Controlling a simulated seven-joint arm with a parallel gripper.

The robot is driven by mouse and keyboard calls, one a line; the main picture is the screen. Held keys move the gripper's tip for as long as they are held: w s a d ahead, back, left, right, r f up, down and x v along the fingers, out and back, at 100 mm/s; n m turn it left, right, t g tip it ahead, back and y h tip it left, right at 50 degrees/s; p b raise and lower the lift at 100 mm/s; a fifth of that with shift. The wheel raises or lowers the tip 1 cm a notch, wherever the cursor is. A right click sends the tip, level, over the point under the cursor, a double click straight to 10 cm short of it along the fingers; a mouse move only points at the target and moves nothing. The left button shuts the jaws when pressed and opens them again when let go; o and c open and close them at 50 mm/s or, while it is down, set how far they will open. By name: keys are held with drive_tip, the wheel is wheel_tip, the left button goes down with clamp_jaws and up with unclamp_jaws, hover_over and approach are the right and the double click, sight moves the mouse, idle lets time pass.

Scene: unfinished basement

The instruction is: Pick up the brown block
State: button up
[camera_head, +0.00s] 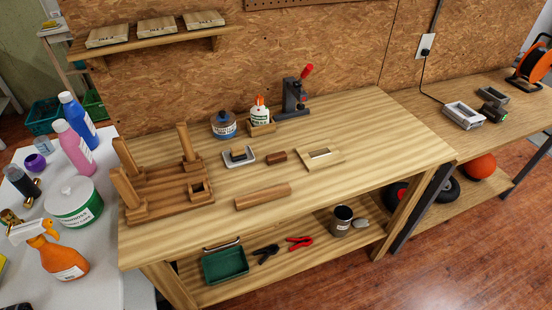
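A small dark brown block (276,157) lies on the wooden workbench (225,225), near the middle of its top. A longer, lighter brown wooden bar (263,196) lies in front of it, closer to the bench's front edge. To the small block's left is a light tray (251,160) with a dark-and-tan piece in it. To its right is a flat pale wooden piece with a slot (307,162). The small block appears apart from both. My gripper is not in view.
A wooden stand with upright posts (162,192) fills the bench's left end. A blue-labelled jar (223,125), a white bottle (259,114) and a red-handled press (295,99) stand at the back. The bench's right part is clear. Bottles crowd the white table (115,250) at left.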

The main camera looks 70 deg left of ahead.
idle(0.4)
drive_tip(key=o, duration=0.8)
